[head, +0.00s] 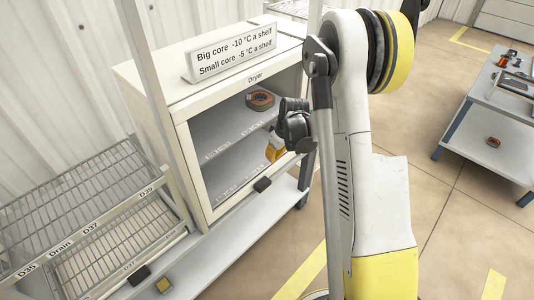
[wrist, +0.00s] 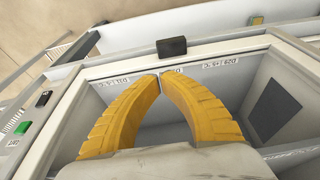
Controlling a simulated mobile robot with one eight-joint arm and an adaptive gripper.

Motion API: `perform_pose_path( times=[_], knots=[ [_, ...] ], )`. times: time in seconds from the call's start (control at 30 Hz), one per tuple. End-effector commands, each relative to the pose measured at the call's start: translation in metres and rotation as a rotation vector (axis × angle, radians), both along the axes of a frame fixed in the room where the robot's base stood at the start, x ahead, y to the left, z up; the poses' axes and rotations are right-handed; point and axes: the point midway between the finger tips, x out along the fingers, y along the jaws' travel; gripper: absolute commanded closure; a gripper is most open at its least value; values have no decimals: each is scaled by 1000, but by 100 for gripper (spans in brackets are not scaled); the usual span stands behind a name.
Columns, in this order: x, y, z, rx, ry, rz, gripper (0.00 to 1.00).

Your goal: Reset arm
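My gripper (wrist: 160,76) shows two yellow fingers in the wrist view. Their tips meet with nothing seen between them, so it is shut and empty. In the head view my gripper (head: 275,153) is small and partly hidden by my dark wrist. It is at the right side of the open front of the dryer (head: 187,142), near the lower shelf. In the wrist view the fingers lie over a labelled shelf edge (wrist: 190,68). My white and yellow arm stands to the right of the dryer.
An orange-and-dark core (head: 260,100) lies on the dryer's upper shelf. A sign (head: 232,54) stands on top. Wire drain racks (head: 85,205) are at left. A small yellow-topped item (head: 163,285) lies below. A table (head: 510,110) with parts stands at right, with open floor (head: 440,190) before it.

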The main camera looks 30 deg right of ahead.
Motion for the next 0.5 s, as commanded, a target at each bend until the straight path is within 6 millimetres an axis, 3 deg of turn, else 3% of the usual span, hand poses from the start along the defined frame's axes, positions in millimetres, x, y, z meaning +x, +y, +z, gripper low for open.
perform_pose_path(
  times=[0.27, 0.37, 0.5],
  knots=[
    [-3, 3, 12, -2, -4, -5, 100],
    [-8, 13, 39, -6, -16, -23, 100],
    [-28, 38, 99, -16, -52, -71, 100]
  ],
)
